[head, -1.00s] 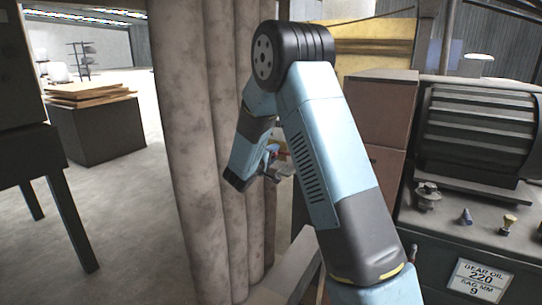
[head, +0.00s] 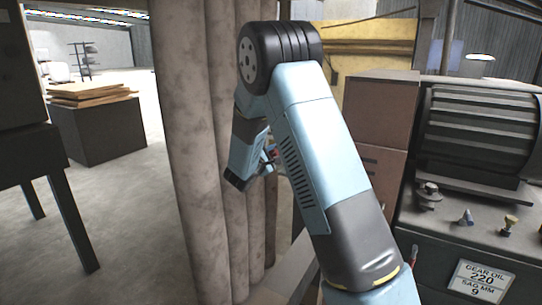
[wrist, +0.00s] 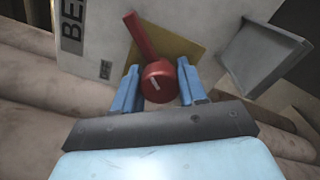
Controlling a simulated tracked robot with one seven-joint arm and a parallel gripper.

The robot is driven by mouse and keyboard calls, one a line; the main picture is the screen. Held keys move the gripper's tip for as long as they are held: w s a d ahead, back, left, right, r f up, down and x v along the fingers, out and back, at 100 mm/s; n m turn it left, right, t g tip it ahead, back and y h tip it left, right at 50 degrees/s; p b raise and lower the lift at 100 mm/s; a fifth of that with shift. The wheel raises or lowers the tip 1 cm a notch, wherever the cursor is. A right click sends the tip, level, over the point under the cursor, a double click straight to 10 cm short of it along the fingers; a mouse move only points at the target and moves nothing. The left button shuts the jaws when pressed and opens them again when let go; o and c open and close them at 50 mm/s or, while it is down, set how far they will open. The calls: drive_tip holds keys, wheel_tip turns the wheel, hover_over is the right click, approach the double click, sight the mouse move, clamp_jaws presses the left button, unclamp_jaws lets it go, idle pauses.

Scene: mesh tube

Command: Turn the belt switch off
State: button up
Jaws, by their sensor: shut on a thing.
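The belt switch (wrist: 158,78) is red, with a round hub and a long lever. It sits on a yellow plate (wrist: 180,48) on a pale box (wrist: 100,25) in the wrist view. The lever points up and slightly left in that picture, and the hub has a white mark. My gripper (wrist: 160,88) has its two blue fingers on either side of the hub and is shut on it. In the head view my gripper (head: 268,163) is small and partly behind my arm, and the switch is mostly hidden there.
Large vertical beige tubes (head: 185,150) stand just left of my gripper. A grey shield-like part (wrist: 262,58) juts out right of the switch. A machine bench (head: 450,225) with a ribbed motor (head: 475,130) stands at right.

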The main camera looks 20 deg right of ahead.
drive_tip(key=n, duration=0.4)
drive_tip(key=shift+d, duration=0.35)
drive_tip(key=shift+r+n, duration=0.1)
drive_tip(key=shift+n, duration=2.1)
drive_tip(key=shift+w, duration=0.1)
drive_tip(key=shift+r, duration=0.1)
drive_tip(key=o, duration=1.1)
drive_tip(key=shift+a, duration=0.2)
drive_tip(key=shift+c, duration=0.2)
drive_tip(key=shift+a, duration=0.15)
